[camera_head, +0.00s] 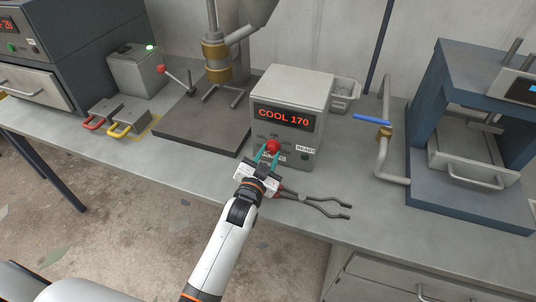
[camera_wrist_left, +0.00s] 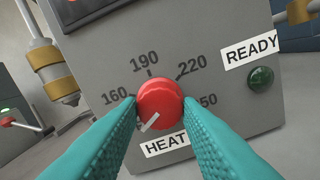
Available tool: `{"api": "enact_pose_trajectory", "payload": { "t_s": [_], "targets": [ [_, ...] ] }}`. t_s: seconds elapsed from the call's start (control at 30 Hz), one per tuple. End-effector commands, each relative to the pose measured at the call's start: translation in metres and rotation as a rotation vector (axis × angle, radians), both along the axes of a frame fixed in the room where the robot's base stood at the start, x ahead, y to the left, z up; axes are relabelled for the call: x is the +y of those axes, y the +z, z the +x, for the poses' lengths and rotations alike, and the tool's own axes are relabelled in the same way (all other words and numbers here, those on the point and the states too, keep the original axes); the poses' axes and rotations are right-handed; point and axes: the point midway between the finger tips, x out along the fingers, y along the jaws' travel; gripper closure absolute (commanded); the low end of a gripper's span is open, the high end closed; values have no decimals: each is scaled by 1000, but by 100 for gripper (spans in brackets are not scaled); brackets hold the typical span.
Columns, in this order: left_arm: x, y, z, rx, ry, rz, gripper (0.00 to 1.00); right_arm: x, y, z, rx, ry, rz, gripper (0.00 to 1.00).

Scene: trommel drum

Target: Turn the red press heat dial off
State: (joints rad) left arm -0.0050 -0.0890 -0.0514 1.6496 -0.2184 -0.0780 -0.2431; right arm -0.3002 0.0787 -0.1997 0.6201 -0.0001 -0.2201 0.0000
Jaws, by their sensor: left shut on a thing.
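The red heat dial (camera_head: 273,146) is on the front of a grey control box (camera_head: 293,92). The box's display (camera_head: 284,117) reads "COOL 170". In the left wrist view the dial (camera_wrist_left: 160,103) sits above a "HEAT" label, ringed by 160, 190, 220 and a partly covered number. Its white mark points to the lower left, below 160. My left gripper (camera_head: 268,158) is shut on the dial, with one teal finger on each side. The fingertips also show in the left wrist view (camera_wrist_left: 160,112). My right gripper is not in view.
Tongs with red handles (camera_head: 312,200) lie on the bench just right of my left gripper. A "READY" label and green lamp (camera_wrist_left: 261,79) are right of the dial. A pipe with a blue lever (camera_head: 371,118) and a blue-framed press (camera_head: 470,200) stand farther right.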

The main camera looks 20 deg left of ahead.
Motion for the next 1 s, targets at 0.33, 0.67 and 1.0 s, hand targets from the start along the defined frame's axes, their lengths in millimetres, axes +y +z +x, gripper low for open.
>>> {"api": "enact_pose_trajectory", "payload": {
  "t_s": [0.33, 0.67, 1.0],
  "targets": [
    [0, -2, -1, 6, 0, -17, 91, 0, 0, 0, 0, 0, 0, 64],
    [0, -2, 0, 4, 0, -16, 46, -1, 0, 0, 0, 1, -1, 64],
    [0, -2, -7, 3, 0, -14, 46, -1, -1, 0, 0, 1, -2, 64]
  ]
}}
